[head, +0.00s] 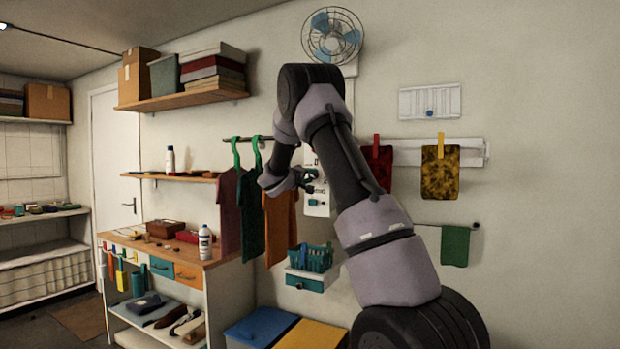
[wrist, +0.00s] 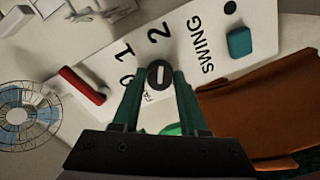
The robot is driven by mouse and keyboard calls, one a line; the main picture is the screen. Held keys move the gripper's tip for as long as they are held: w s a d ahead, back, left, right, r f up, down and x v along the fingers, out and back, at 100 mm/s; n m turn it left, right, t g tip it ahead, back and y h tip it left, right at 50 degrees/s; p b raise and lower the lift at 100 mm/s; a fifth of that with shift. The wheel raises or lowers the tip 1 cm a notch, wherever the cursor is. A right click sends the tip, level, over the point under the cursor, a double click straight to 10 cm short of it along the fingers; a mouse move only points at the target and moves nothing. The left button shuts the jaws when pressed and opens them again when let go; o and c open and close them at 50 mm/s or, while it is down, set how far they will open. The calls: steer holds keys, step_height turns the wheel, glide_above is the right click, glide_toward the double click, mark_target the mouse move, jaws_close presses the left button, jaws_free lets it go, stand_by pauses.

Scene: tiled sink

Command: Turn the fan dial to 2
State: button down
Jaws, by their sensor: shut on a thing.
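The fan dial (wrist: 160,73) is a small dark round knob with a white bar mark. It sits on a white control panel (wrist: 205,75) printed with 0, 1, 2 and SWING. My gripper (wrist: 158,80) is shut on the dial, one green finger on each side. The white mark runs roughly up and down in the wrist view, along the direction of the 2. In the head view my gripper (head: 308,180) is at the wall panel (head: 318,208), partly behind my arm. The fan (head: 332,35) hangs on the wall above; it also shows in the wrist view (wrist: 17,115).
A red bar (wrist: 82,86) and a teal button (wrist: 239,42) flank the dial on the panel. Orange and green cloths (head: 281,228) hang close to my gripper's left. A teal basket (head: 311,257) is below. Red and yellow cloths (head: 440,172) hang to the right.

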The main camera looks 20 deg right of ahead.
steer(key=shift+f, duration=0.1)
steer(key=shift+c, duration=2.2)
jaws_free()
steer(key=v, duration=1)
steer(key=shift+s+a, duration=0.25)
steer(key=shift+a, duration=0.05)
steer(key=shift+s, duration=0.1)
